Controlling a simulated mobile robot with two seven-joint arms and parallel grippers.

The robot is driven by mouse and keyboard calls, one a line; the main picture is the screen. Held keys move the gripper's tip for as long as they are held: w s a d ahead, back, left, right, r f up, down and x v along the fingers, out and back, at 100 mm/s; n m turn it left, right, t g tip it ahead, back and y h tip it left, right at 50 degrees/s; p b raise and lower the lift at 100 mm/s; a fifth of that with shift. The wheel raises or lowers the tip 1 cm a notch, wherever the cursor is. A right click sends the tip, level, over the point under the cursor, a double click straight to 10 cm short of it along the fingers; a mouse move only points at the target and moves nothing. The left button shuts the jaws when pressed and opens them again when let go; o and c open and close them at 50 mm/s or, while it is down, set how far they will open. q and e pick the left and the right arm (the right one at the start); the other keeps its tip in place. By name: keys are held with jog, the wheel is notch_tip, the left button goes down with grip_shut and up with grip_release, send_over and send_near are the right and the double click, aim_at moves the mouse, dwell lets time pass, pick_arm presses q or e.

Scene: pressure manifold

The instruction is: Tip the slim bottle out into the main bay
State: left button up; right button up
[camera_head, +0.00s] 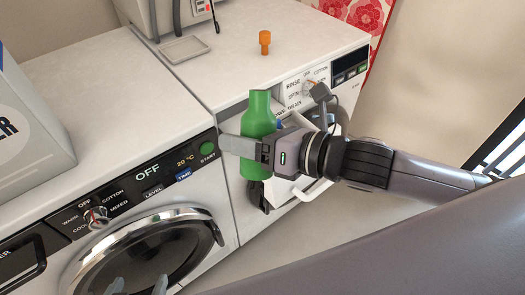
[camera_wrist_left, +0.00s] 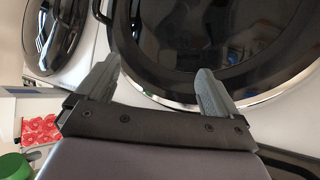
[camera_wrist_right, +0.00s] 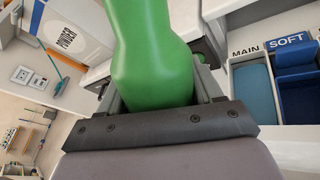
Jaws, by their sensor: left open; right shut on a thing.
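The slim green bottle (camera_head: 258,120) is near upright in the head view, in front of the right-hand machine. My right gripper (camera_head: 258,150) is shut around its body; it also fills the middle of the right wrist view (camera_wrist_right: 152,50). The open drawer (camera_head: 310,188) is mostly hidden behind the bottle and gripper in the head view. In the right wrist view the main bay (camera_wrist_right: 254,92), under the label MAIN, lies to the right of the bottle, beside the blue SOFT bay (camera_wrist_right: 297,95). My left gripper (camera_wrist_left: 160,90) is open and empty before a round washer door (camera_wrist_left: 220,45).
An orange cap (camera_head: 264,42) stands on the right-hand machine's white top (camera_head: 290,60). A powder box (camera_head: 30,130) stands on the left-hand machine. A shallow grey tray (camera_head: 184,49) lies at the back. The tops between them are mostly clear.

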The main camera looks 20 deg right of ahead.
aim_at(246, 130)
jog(key=shift+s+r+n, duration=0.15)
jog(key=shift+r+n, duration=0.15)
jog(key=shift+r, duration=0.15)
jog(key=shift+s+a+f+n+t+b, duration=0.1)
jog(key=shift+s+n+t+b, duration=0.05)
jog(key=shift+n+t+b, duration=0.35)
jog(key=shift+s+a+f+n+t+b, duration=0.1)
jog(key=shift+n+t+b, duration=0.25)
jog(key=shift+b, duration=0.25)
jog(key=shift+n+b, duration=0.3)
jog(key=shift+n, duration=0.05)
jog(key=shift+s+n+t+y+b, duration=0.15)
jog(key=shift+n+t+y+b, duration=0.2)
jog(key=shift+n+b, duration=0.2)
jog(key=shift+s+n+b, duration=0.1)
jog(key=shift+n+b, duration=0.3)
jog(key=shift+n, duration=0.05)
notch_tip(246, 130, up, 6)
jog(key=p, duration=0.7)
jog(key=shift+r, duration=0.1)
pick_arm(q)
jog(key=shift+s+a+r, duration=0.2)
jog(key=shift+a+r, duration=0.1)
jog(key=shift+r, duration=0.2)
